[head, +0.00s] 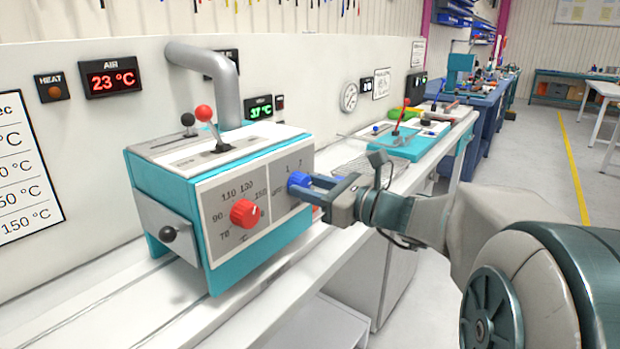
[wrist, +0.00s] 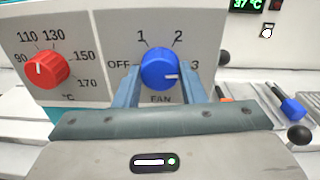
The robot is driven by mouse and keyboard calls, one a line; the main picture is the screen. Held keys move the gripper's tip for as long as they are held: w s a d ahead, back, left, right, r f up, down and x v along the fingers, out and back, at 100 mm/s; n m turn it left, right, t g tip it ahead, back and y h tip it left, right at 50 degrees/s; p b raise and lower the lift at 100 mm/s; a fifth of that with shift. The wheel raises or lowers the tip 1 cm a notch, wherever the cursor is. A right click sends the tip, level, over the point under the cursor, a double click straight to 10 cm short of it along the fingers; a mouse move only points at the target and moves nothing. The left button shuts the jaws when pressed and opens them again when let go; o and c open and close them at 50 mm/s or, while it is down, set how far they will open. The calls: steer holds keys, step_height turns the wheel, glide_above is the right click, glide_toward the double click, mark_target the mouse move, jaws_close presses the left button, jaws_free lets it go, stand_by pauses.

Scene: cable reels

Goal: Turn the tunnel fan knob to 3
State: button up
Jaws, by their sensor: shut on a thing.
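The blue fan knob (wrist: 158,64) sits on the front panel of the teal and grey box (head: 222,262), above the word FAN. OFF, 1, 2 and 3 are printed around it. Its white pointer line points right, close to the 3 side. My gripper (wrist: 159,84) is shut on the blue knob, with one finger on its left and one on its right. In the head view the blue knob (head: 298,181) shows at the fingertips, and my gripper partly hides the panel's right part.
A red temperature knob (head: 244,213) is on the panel to the left. Red and black levers (head: 204,113) stand on top, and a black-knobbed lever (head: 168,234) is on the left side. A grey pipe (head: 228,85) rises behind. A teal unit (head: 400,145) stands farther along the bench.

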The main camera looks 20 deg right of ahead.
steer(key=shift+f+m+p, duration=0.1)
steer(key=shift+m+p, duration=0.2)
steer(key=shift+m, duration=0.3)
steer(key=o, duration=1)
steer(key=shift+s, duration=0.1)
steer(key=shift+s+d, duration=0.25)
steer(key=shift+d, duration=0.1)
steer(key=v, duration=1.3)
steer(key=shift+a+p, duration=0.1)
steer(key=shift+p, duration=0.2)
